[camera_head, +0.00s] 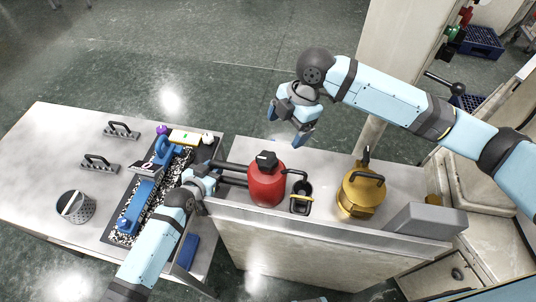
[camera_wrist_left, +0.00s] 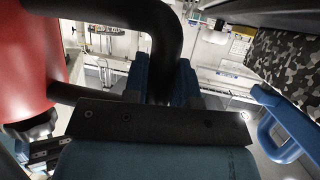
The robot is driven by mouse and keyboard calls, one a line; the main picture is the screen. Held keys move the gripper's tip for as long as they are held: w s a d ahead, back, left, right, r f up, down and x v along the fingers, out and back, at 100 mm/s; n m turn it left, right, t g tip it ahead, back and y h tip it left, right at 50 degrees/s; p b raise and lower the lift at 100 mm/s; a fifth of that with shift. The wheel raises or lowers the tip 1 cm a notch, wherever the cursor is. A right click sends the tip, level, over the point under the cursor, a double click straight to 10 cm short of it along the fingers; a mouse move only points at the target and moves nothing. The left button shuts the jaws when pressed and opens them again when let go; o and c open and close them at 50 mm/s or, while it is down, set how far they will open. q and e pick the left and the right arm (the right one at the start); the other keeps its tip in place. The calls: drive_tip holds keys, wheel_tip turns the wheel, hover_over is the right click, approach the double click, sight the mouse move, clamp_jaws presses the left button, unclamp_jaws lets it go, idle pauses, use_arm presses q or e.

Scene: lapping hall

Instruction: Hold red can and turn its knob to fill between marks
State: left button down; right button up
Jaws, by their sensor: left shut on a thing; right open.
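The red can (camera_head: 267,187) stands upright on the grey bench, with a black knob (camera_head: 265,158) on top. A black handle (camera_head: 231,167) sticks out to its left and a black spout bends right. A small black cup (camera_head: 301,204) with a yellow band stands under or beside the spout; its fill level is too small to read. My left gripper (camera_head: 206,181) is shut on the handle. In the left wrist view its blue fingers (camera_wrist_left: 163,83) close around the black bar beside the red body. My right gripper (camera_head: 287,124) is open and empty, behind and above the can.
A yellow-brown can (camera_head: 361,196) and a grey block (camera_head: 425,221) stand to the right. The left table (camera_head: 50,142) holds a speckled mat with blue tools, two handled plates and a perforated cup (camera_head: 76,208).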

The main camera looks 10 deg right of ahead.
sight(267, 158)
drive_tip(key=shift+m+g+y, duration=0.4)
drive_tip(key=shift+m+g, duration=0.1)
drive_tip(key=shift+g, duration=0.2)
drive_tip(key=x, duration=0.6)
drive_tip(key=a+x, duration=0.1)
drive_tip(key=x, duration=0.3)
drive_tip(key=shift+s+a+r, duration=0.1)
drive_tip(key=shift+s+r, duration=0.05)
drive_tip(key=shift+r, duration=0.15)
drive_tip(key=c, duration=0.9)
